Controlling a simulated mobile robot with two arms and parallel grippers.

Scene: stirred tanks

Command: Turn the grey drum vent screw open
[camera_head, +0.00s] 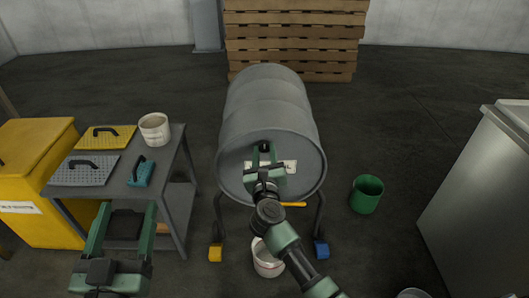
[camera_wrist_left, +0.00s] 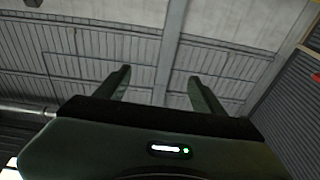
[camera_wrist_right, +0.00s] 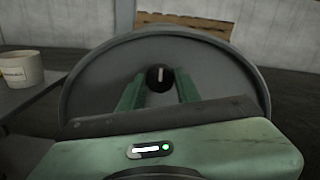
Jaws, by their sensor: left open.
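The grey drum (camera_head: 265,95) lies on its side on a stand, its round end facing me. The vent screw (camera_head: 264,147) is a black knob high on that end; in the right wrist view the knob (camera_wrist_right: 158,77) carries an upright pale mark. My right gripper (camera_head: 264,158) is at the drum end, with one finger on each side of the knob. In the right wrist view a narrow gap shows between the knob and each fingertip (camera_wrist_right: 160,88). My left gripper (camera_head: 127,210) is open and empty, in front of the side table; its wrist view shows only ceiling and wall.
A yellow lever (camera_head: 293,204) sits low on the drum end, with a white bucket (camera_head: 268,262) below. The side table (camera_head: 120,198) holds a white tub (camera_head: 154,129) and handled plates. A green bucket (camera_head: 366,194) and a grey cabinet (camera_head: 490,200) stand right.

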